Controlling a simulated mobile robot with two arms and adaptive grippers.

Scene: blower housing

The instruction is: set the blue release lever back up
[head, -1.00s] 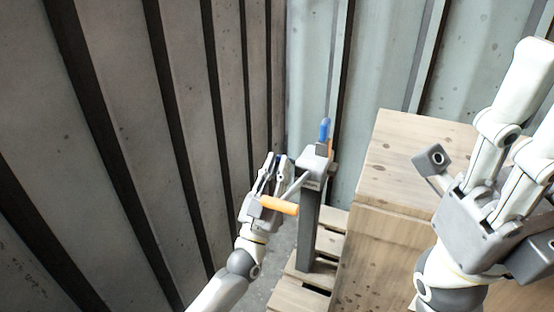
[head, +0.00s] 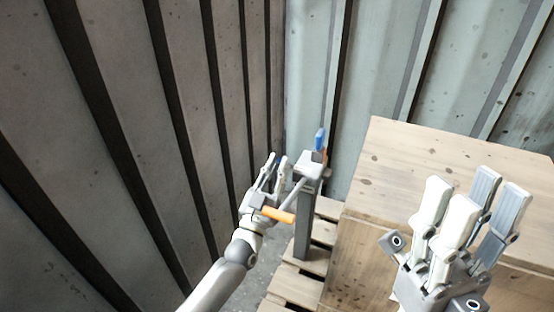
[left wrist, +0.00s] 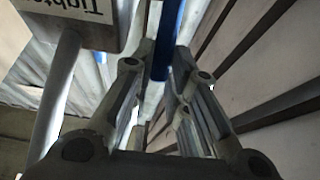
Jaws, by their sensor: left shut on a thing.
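A grey head on an upright grey post (head: 306,215) carries an upright blue piece (head: 320,139) with some orange beside it. A crank with an orange handle (head: 278,215) sticks out to the left of the head. My left gripper (head: 276,163) is left of the post head, fingers pointing up, close behind the crank. In the left wrist view the blue release lever (left wrist: 166,45) runs between its fingers, and the gripper is shut on it. Its far end is cut off. My right gripper (head: 472,205) is open and empty, fingers up, in front of the wooden crate.
A large wooden crate (head: 400,165) stands right of the post. A wooden pallet (head: 297,287) lies under the post. A ribbed metal wall (head: 110,120) is close on the left, another behind. The labelled grey block (left wrist: 100,20) and crank rod (left wrist: 55,95) are beside the left fingers.

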